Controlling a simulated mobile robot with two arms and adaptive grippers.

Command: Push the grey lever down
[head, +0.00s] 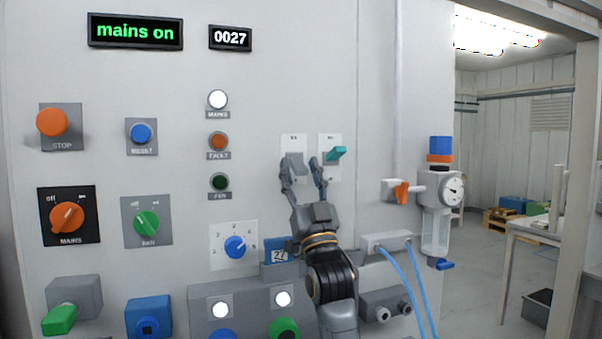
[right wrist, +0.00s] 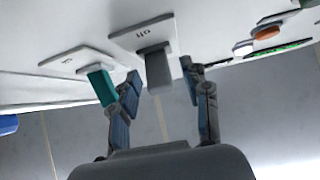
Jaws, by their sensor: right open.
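The grey lever (head: 295,164) is a short block on a white plate on the panel. It also shows in the right wrist view (right wrist: 158,70), sticking out from its plate. My right gripper (head: 301,172) is open, pointing up at the panel, with a finger on either side of the grey lever. I cannot tell whether a finger touches the lever. My left gripper is not in view.
A teal lever (head: 336,154) on its own plate is just right of the grey one, very close to one right finger. A gauge (head: 453,189) and an orange-handled valve (head: 400,193) are further right. The mains knob (head: 68,217) is at left. A display reads "mains on" (head: 136,31).

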